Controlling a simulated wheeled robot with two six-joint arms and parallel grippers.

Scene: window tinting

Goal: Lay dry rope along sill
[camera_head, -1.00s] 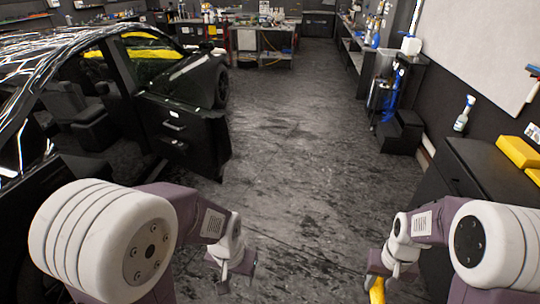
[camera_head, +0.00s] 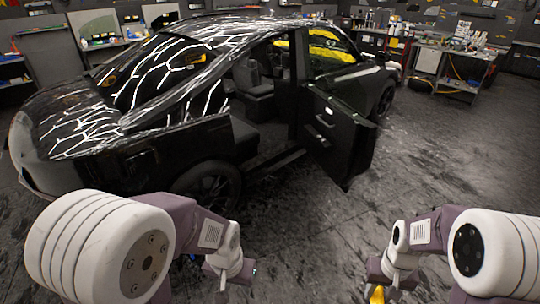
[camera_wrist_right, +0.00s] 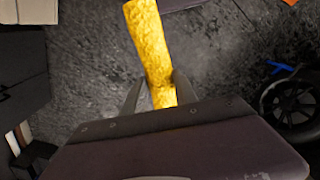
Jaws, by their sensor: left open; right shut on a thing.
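A yellow, rough-textured rope (camera_wrist_right: 148,45) is gripped between the fingers of my right gripper (camera_wrist_right: 157,92) in the right wrist view. Its far end sticks out past the fingertips. In the head view only a small yellow part of the rope (camera_head: 377,296) shows below my right gripper (camera_head: 388,280), at the bottom edge. My left gripper (camera_head: 235,275) is open and empty, low in front of the car. The sill (camera_head: 272,166) runs along the bottom of the car's open doorway, well ahead of both grippers and touched by neither.
The black car (camera_head: 140,135) fills the left and middle. Its open door (camera_head: 335,135) juts out to the right of the doorway. Dark floor (camera_head: 440,160) is free to the right of the door. A workbench (camera_head: 455,65) stands at the back right.

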